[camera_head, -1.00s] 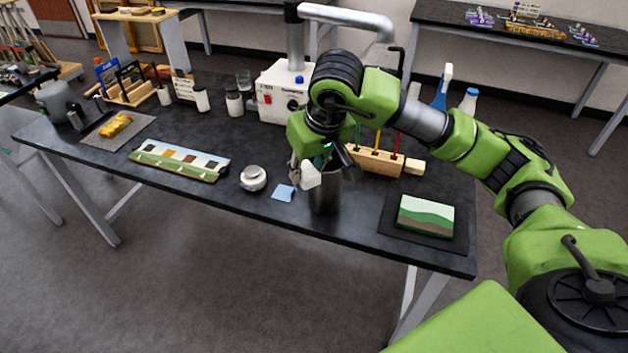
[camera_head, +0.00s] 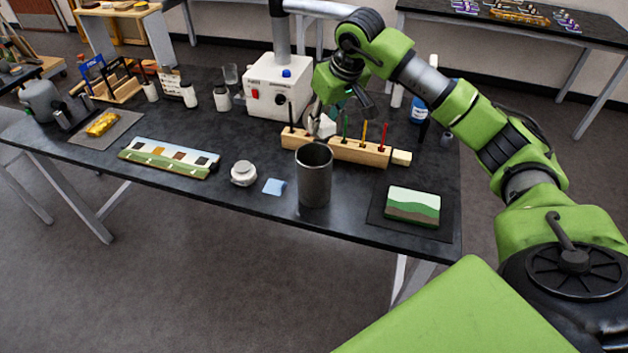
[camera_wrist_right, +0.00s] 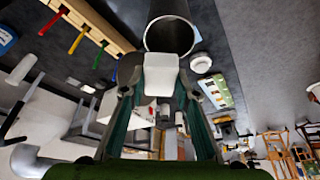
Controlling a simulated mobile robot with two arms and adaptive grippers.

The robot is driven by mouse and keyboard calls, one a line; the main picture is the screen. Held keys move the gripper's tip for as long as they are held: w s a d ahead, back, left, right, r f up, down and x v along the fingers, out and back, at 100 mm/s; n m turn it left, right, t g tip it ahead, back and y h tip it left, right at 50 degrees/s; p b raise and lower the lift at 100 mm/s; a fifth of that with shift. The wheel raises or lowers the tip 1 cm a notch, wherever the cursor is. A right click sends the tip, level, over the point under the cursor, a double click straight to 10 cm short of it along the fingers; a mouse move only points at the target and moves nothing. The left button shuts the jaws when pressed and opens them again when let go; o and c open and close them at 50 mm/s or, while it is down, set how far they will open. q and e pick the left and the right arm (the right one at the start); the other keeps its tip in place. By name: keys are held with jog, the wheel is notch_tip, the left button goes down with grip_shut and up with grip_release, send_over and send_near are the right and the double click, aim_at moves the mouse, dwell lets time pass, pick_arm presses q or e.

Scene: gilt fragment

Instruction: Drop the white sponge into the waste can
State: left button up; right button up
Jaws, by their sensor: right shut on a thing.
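The white sponge (camera_head: 322,126) is between the fingers of my right gripper (camera_head: 326,112), which is shut on it. In the right wrist view the sponge (camera_wrist_right: 161,74) shows between both fingertips, just short of the can's opening in the picture. The waste can (camera_head: 314,182) is a grey metal cylinder standing upright near the table's front edge. Its round open mouth shows in the right wrist view (camera_wrist_right: 170,36). In the head view the gripper and sponge appear behind and above the can, in front of the wooden rack's left part. My left gripper is not in view.
The wooden rack (camera_head: 358,152) with coloured tools stands right behind the can. A blue pad (camera_head: 274,187) and a white jar (camera_head: 243,173) lie left of the can, a landscape panel (camera_head: 412,205) on a dark mat right. A white machine (camera_head: 280,88) stands behind.

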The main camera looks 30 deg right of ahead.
jog(key=shift+f+b, duration=0.75)
jog(key=shift+f, duration=0.8)
jog(key=o, duration=1.1)
jog(key=shift+c, duration=0.2)
jog(key=shift+r, duration=0.2)
jog(key=v, duration=1.1)
jog(key=shift+s+r, duration=0.25)
jog(key=shift+r, duration=0.05)
